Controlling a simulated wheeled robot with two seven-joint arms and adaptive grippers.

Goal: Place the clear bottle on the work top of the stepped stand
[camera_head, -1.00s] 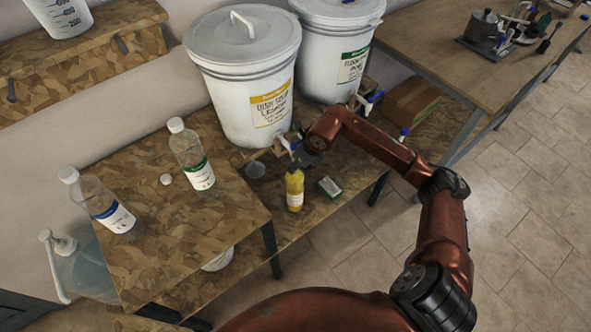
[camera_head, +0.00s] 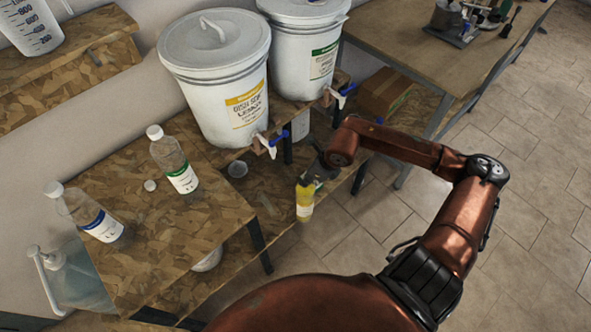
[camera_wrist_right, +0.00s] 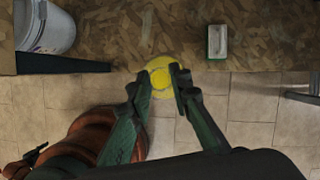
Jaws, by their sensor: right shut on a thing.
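My right gripper (camera_head: 312,178) is shut on a bottle (camera_head: 305,206) with yellow contents and a pale label, held roughly upright. In the right wrist view the gripper (camera_wrist_right: 163,78) pinches the yellow bottle (camera_wrist_right: 160,66), seen from above at the front edge of the lower step. The stepped stand's higher top (camera_head: 150,245) carries a clear bottle with a green label (camera_head: 174,160) and one with a blue label (camera_head: 92,216), both upright. The held bottle is right of that top. My left gripper is not in view.
Two white drums (camera_head: 215,85) with taps stand behind. A green-and-white sponge (camera_wrist_right: 217,41) lies on the lower step. A pump jug (camera_head: 75,275) stands at left. The higher top's front part is bare.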

